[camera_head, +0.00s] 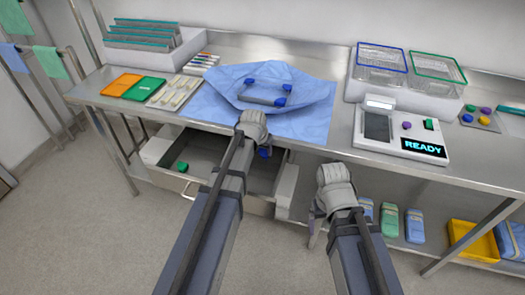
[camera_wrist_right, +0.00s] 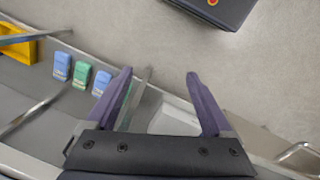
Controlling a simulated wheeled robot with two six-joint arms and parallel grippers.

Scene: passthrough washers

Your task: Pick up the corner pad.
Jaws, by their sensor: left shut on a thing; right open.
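A small blue corner pad (camera_head: 264,153) shows just below my left gripper (camera_head: 260,146), over the open drawer. The left gripper is shut on it; its fingers are mostly hidden behind my own arm. A grey tray or frame (camera_head: 262,96) with blue pads on its corners lies on the blue wrap (camera_head: 310,122) on the bench. A small green pad (camera_head: 182,167) lies in the drawer (camera_head: 208,152). My right gripper (camera_head: 316,228) hangs in front of the bench, empty. In the right wrist view its two fingers (camera_wrist_right: 158,80) are wide apart with nothing between them.
A device reading READY (camera_head: 400,130) and wire baskets (camera_head: 381,68) stand on the right of the bench. Orange and green trays (camera_head: 121,86) lie at left. Blue and green packs (camera_head: 389,220) and a yellow bin (camera_head: 474,240) sit on the lower shelf. The floor in front is clear.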

